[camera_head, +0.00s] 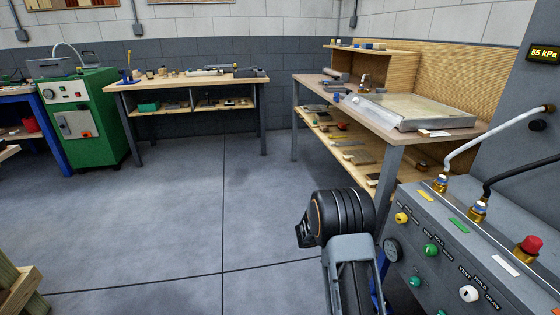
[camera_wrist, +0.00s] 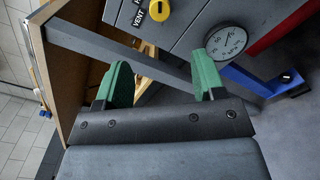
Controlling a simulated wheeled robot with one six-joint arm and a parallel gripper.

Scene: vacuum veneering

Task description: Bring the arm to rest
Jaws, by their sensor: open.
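My gripper (camera_wrist: 162,82) shows in the wrist view with its two green fingers apart and nothing between them. Beyond the fingers are a grey table leg and the grey front of the control panel. In the head view my arm stands at the lower middle, in front of the workbench and left of the panel; the gripper's fingers are hidden there.
A control panel (camera_head: 450,262) with knobs, a gauge (camera_wrist: 226,41) and hoses stands close on the right. The workbench (camera_head: 455,133) holds a framed flat tray (camera_head: 415,105). A green cabinet (camera_head: 85,115) and another bench (camera_head: 185,84) stand behind.

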